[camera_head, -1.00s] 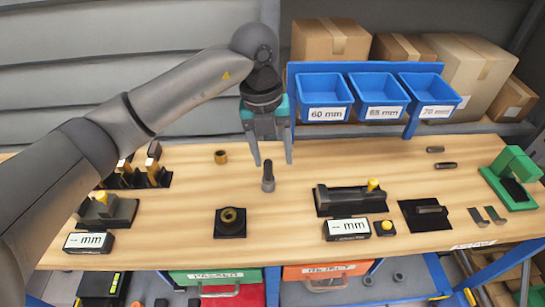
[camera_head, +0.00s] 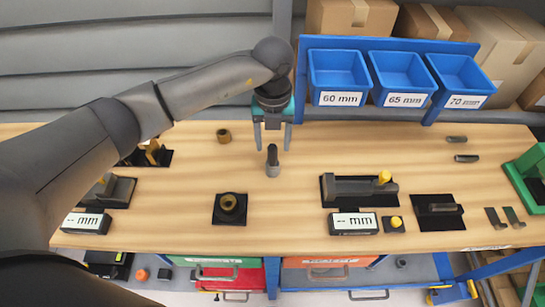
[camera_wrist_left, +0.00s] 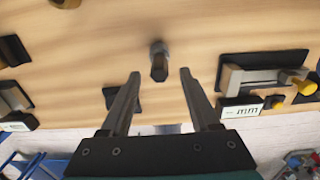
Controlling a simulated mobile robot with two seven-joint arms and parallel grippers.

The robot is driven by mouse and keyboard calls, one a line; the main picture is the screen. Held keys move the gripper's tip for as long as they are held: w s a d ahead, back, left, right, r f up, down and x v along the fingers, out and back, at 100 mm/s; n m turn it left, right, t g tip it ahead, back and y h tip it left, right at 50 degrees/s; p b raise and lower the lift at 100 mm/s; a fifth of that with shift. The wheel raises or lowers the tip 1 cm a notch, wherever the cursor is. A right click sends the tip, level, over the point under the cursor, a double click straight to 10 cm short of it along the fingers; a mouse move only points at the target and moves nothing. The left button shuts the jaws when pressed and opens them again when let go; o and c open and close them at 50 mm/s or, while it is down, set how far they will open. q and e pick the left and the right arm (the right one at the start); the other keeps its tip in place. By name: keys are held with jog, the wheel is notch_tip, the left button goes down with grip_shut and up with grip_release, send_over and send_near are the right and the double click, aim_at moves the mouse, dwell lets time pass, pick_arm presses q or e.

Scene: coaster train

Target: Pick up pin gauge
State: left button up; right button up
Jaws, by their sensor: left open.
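The pin gauge is most likely the dark grey upright pin (camera_head: 272,161) with a lighter base, standing on the wooden bench in the head view. It also shows in the left wrist view (camera_wrist_left: 158,62), beyond the fingertips and between their lines. My left gripper (camera_head: 272,148) is open and empty, pointing down just above and behind the pin. Its two fingers show apart in the left wrist view (camera_wrist_left: 160,73). I cannot tell if a finger touches the pin; a gap shows in the wrist view. My right gripper is not in view.
A brass ring (camera_head: 224,135) lies left of the pin. A black square holder with a ring (camera_head: 230,208) stands in front. A gauge fixture (camera_head: 360,190) and a mm display (camera_head: 353,224) stand to the right. Blue bins (camera_head: 338,78) hang behind. Bare wood surrounds the pin.

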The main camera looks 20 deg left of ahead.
aim_at(273, 154)
pick_arm(q)
notch_tip(273, 154, down, 5)
jog(key=shift+f, duration=0.15)
grip_shut()
dwell(0.6)
